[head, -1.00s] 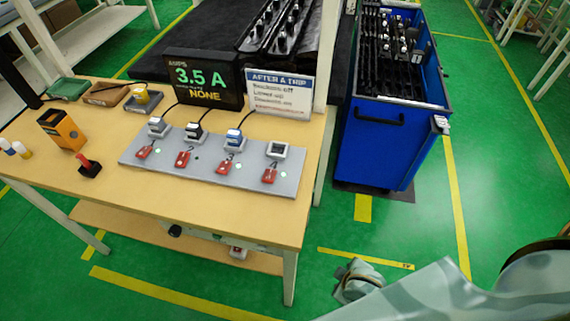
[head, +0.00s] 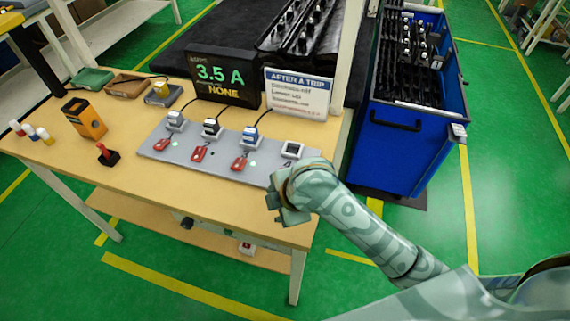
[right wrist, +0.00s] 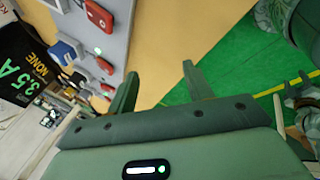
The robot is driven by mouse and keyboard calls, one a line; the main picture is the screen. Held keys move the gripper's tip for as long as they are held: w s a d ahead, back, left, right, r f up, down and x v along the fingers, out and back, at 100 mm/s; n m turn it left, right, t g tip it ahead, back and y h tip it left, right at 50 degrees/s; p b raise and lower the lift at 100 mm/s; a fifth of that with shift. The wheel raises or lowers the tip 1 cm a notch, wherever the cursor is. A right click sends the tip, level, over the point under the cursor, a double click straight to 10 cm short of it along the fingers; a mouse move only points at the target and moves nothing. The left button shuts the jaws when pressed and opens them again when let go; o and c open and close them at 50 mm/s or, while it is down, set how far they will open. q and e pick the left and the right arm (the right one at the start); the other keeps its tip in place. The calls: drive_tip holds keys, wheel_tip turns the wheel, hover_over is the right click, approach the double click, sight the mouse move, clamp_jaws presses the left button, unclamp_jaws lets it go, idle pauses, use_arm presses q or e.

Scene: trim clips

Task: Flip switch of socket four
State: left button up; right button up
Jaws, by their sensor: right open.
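The grey socket strip (head: 205,165) lies on the wooden bench. In the head view my right gripper (head: 278,203) covers the switch of socket four. In the right wrist view a red switch (right wrist: 100,17), seemingly that of socket four, shows at upper left beside the strip's edge. My right gripper (right wrist: 158,78) is open and empty, its fingers over the bench edge, apart from the switch. My left gripper is not in view.
Sockets one to three hold plugs, including a blue one (head: 250,135). A display (head: 222,77) reads 3.5 A and NONE. A sign (head: 297,93) headed AFTER A TRIP stands beside it. A blue cart (head: 405,130) stands right of the bench. A red-handled item (head: 106,153) stands left of the strip.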

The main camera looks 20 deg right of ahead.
drive_tip(key=w+a+r+n+g, duration=0.2)
drive_tip(key=w+n, duration=0.3)
wheel_tip(320, 180, up, 9)
drive_tip(key=n+g+h, duration=0.3)
drive_tip(key=n, duration=0.3)
hover_over(285, 165)
drive_tip(key=s, duration=0.2)
drive_tip(key=f+b, duration=0.2)
drive_tip(key=f, duration=0.3)
drive_tip(key=f+b, duration=0.2)
drive_tip(key=f, duration=0.3)
drive_tip(key=f+b, duration=0.2)
drive_tip(key=f, duration=0.3)
drive_tip(key=shift+s+a+f, duration=0.15)
drive_tip(key=shift+a+f, duration=0.2)
